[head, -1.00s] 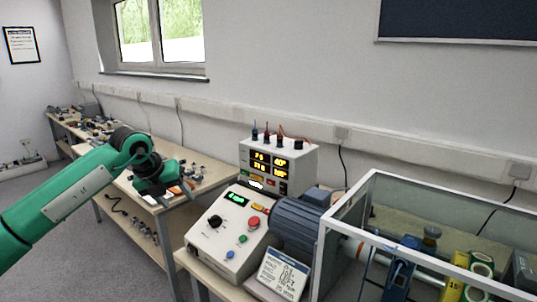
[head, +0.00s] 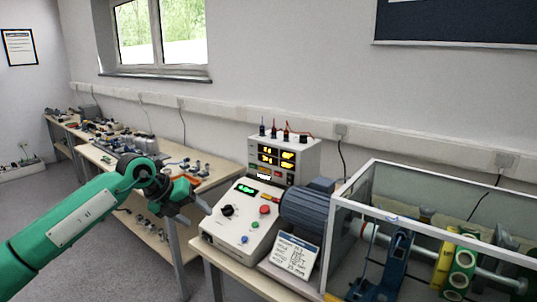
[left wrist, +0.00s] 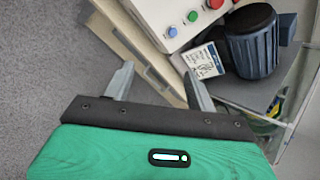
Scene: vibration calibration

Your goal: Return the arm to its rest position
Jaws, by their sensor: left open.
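My left arm is green and comes in from the left in the head view. Its gripper (head: 201,207) is in the air just left of the control box (head: 243,222), apart from it as far as I can tell. In the left wrist view the two grey fingers (left wrist: 158,85) stand wide apart with nothing between them, over the grey floor and the table edge. My right gripper is not in view.
A meter box (head: 285,158) with lit displays stands behind the control box. A blue-grey motor (head: 308,212) and a clear-walled guard frame (head: 440,232) are to the right. A card (head: 293,256) leans in front of the motor. A cluttered bench (head: 205,186) stands behind my arm.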

